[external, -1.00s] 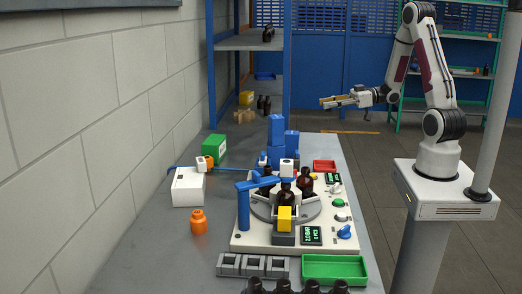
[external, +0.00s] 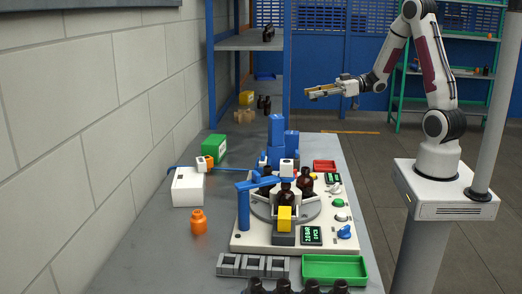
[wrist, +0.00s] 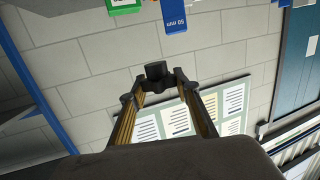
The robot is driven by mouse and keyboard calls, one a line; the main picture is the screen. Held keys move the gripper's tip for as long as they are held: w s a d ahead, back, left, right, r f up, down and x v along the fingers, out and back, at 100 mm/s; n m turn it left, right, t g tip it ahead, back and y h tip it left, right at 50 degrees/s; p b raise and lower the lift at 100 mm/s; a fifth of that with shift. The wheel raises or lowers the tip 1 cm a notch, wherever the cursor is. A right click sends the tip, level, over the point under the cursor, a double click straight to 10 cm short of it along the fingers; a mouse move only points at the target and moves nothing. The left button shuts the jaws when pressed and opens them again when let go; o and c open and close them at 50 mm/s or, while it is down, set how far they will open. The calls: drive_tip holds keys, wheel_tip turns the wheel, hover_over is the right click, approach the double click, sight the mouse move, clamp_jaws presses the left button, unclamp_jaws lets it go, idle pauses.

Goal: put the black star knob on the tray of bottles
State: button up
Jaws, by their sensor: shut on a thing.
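My gripper (external: 310,93) is up in the air behind the bench, level and pointing left in the external view. In the wrist view my gripper (wrist: 155,84) is shut on a small dark piece between its fingertips, the black star knob (wrist: 157,70); its star shape is not clear. Several dark bottles (external: 283,287) stand in a row at the bottom edge of the external view. Their tray is mostly cut off. Other amber bottles (external: 286,195) stand on the round turntable (external: 312,213).
The machine with blue posts (external: 243,207) fills the bench's middle. A green tray (external: 335,267), grey holder (external: 253,265) and orange bottle (external: 198,222) are nearer the front. A blue shelf rack (external: 289,70) stands behind.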

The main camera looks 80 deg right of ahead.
drive_tip(key=w+a+n+g+y, duration=0.1)
drive_tip(key=w+a+n+y, duration=0.2)
drive_tip(key=w+a, duration=1.35)
drive_tip(key=w+a+n+g+y, duration=0.1)
drive_tip(key=w+a+y, duration=0.15)
drive_tip(key=a, duration=0.95)
drive_tip(key=w+a+n+g+y, duration=0.1)
drive_tip(key=w+a, duration=0.2)
drive_tip(key=a, duration=0.8)
drive_tip(key=n+g+y, duration=0.4)
drive_tip(key=g, duration=0.1)
hover_over(315, 292)
wheel_tip(315, 292, down, 4)
drive_tip(key=shift+f+h, duration=0.25)
drive_tip(key=shift+f, duration=0.25)
drive_tip(key=shift+f, duration=3.1)
